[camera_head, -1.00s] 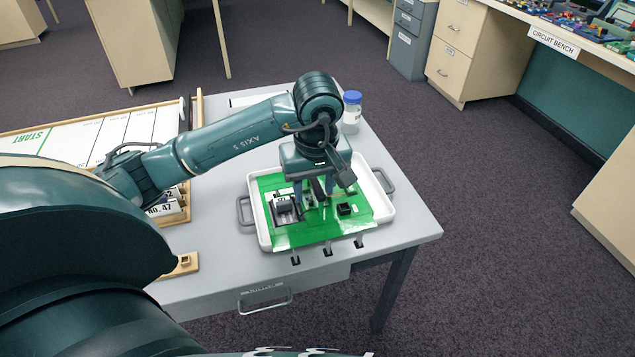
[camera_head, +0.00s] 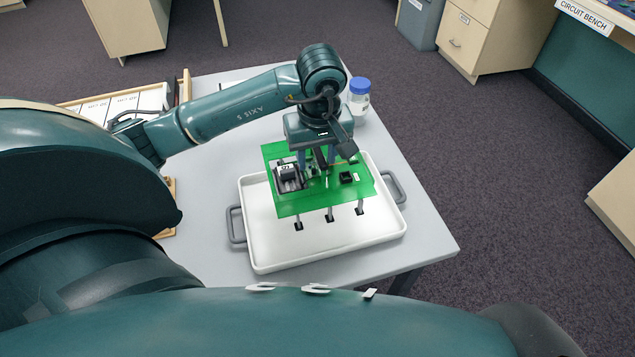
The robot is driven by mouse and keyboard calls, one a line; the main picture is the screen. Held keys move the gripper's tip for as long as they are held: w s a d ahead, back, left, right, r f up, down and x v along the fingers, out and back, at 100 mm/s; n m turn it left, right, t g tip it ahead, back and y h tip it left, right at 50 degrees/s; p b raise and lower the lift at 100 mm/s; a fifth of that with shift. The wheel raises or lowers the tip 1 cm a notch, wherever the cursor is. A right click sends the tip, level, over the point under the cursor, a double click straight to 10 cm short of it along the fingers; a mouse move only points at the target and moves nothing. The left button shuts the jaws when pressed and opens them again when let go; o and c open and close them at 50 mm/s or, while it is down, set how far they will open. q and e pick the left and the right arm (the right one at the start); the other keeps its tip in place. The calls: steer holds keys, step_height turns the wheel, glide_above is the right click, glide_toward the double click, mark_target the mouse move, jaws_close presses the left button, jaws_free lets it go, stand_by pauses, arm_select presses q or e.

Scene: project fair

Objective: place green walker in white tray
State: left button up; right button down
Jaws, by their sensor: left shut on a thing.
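The green walker (camera_head: 318,200) is a flat green plate with small dark parts on top and several thin dark-footed legs showing along its front edge. My left gripper (camera_head: 318,168) reaches down from above and is shut on it near the middle of its top. The walker is roughly level, over the back and middle of the white tray (camera_head: 330,254). Its front feet show against the tray floor; I cannot tell whether they touch it. The tray has a raised rim and grey side handles, and lies on the grey table. The right gripper is out of view.
A jar with a blue lid (camera_head: 358,95) stands behind the tray at right. A wood-edged white board (camera_head: 125,103) is at the table's left. The front part of the tray floor is bare. The grey table top (camera_head: 412,195) is clear right of the tray.

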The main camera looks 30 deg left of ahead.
mark_target(317, 168)
arm_select(q)
step_height(317, 168, down, 4)
steer(key=shift+r, duration=0.25)
step_height(317, 168, down, 4)
steer(key=shift+r, duration=0.15)
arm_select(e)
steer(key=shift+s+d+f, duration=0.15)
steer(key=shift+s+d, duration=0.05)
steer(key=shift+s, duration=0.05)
arm_select(q)
steer(key=shift+f, duration=0.2)
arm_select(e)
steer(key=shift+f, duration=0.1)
arm_select(q)
steer(key=o, duration=1.1)
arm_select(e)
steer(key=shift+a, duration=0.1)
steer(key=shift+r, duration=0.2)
